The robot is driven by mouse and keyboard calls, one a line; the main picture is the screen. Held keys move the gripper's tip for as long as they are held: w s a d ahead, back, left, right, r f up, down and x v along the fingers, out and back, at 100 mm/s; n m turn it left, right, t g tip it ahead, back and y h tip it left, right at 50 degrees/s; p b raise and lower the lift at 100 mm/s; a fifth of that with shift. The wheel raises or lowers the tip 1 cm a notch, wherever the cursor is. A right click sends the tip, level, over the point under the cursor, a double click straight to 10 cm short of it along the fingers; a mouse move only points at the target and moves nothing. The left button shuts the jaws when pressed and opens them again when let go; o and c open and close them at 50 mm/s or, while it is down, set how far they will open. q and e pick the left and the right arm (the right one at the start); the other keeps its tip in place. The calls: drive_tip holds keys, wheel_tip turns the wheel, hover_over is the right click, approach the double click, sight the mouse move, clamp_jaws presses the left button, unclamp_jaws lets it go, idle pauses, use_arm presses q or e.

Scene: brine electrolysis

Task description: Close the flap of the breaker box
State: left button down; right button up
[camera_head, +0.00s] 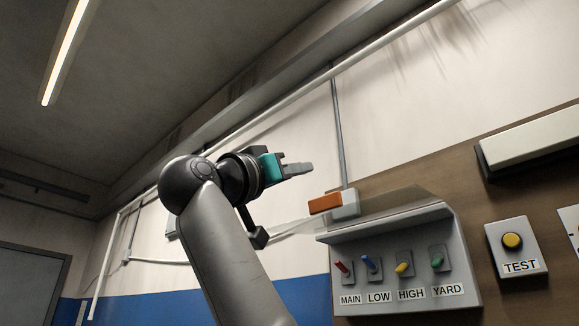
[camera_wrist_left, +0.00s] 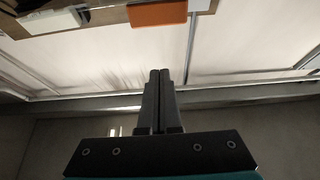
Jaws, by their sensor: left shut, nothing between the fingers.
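The grey breaker box (camera_head: 466,288) is on the wall board at the right of the head view. Its labelled switches, MAIN, LOW, HIGH and YARD, show uncovered. The see-through flap (camera_head: 400,203) stands out from the top of the box, raised above the switches. An orange block (camera_head: 325,203) sits at the flap's left end; an orange block also shows at the top of the left wrist view (camera_wrist_left: 158,14). My left gripper (camera_head: 310,168) is shut and empty, above and left of the orange block, apart from it. My right gripper is not in view.
A yellow TEST button (camera_head: 512,241) is on the board right of the box. A long pale fixture (camera_head: 535,140) juts out above it. A thin conduit (camera_head: 338,130) runs up the wall behind. The space left of my left arm looks free.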

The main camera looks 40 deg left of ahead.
sight(348, 209)
use_arm(q)
drive_tip(key=shift+w+d+f+p, duration=0.15)
drive_tip(key=shift+w+f, duration=0.15)
drive_tip(key=shift+w, duration=0.55)
drive_tip(key=shift+w+f+p, duration=0.15)
drive_tip(key=shift+w+f, duration=0.1)
drive_tip(key=shift+w, duration=0.55)
drive_tip(key=shift+w+d+f+p, duration=0.15)
drive_tip(key=shift+w+f, duration=0.15)
drive_tip(key=shift+w, duration=0.55)
drive_tip(key=shift+a, duration=0.15)
drive_tip(key=shift+f, duration=0.1)
